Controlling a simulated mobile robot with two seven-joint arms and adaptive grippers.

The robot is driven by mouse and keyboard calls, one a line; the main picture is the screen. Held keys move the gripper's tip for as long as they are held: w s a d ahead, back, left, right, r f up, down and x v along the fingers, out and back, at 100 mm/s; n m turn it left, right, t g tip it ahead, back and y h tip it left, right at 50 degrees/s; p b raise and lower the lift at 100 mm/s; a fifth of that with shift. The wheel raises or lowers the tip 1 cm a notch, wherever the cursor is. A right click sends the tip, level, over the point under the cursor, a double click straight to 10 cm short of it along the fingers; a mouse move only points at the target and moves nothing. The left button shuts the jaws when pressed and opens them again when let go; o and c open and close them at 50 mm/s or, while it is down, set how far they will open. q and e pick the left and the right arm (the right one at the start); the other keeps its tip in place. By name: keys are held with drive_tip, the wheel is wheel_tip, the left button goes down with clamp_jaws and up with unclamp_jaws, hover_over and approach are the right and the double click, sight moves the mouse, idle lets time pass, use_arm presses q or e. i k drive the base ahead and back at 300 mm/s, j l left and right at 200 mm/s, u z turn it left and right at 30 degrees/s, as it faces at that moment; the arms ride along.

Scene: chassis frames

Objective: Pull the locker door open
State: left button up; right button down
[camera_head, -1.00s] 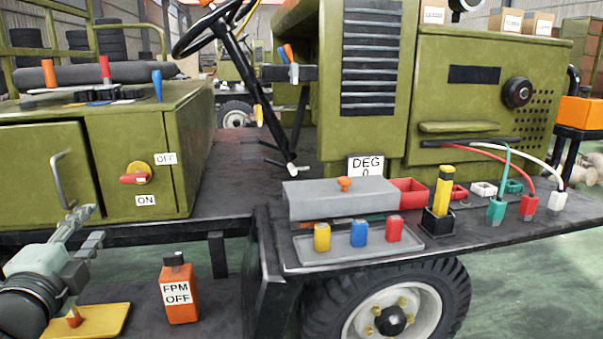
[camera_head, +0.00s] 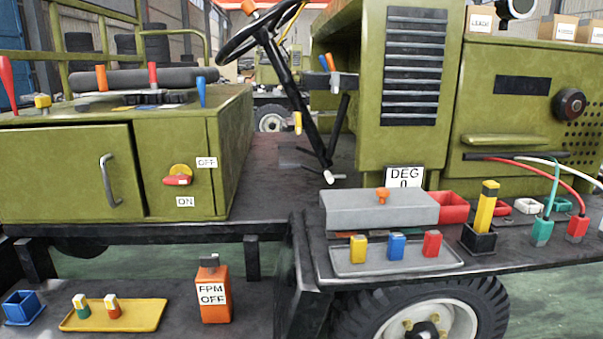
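The locker door (camera_head: 60,175) is the olive green panel at the left of the green cabinet. A grey vertical bar handle (camera_head: 110,180) is near its right edge. The door looks shut or nearly so, with a dark line along its right and top edges; I cannot tell whether it is slightly ajar. Neither of my grippers is in view, and nothing touches the handle.
A red and yellow ON/OFF switch (camera_head: 178,175) sits right of the door. Below, a yellow tray (camera_head: 140,318), a blue bin (camera_head: 22,308) and an orange FPM OFF block (camera_head: 214,290) stand on a low shelf. The space before the door is clear.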

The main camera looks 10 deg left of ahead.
sight(88, 172)
drive_tip(key=j+u, duration=0.2)
drive_tip(key=u, duration=1.25)
drive_tip(key=k+j, duration=0.05)
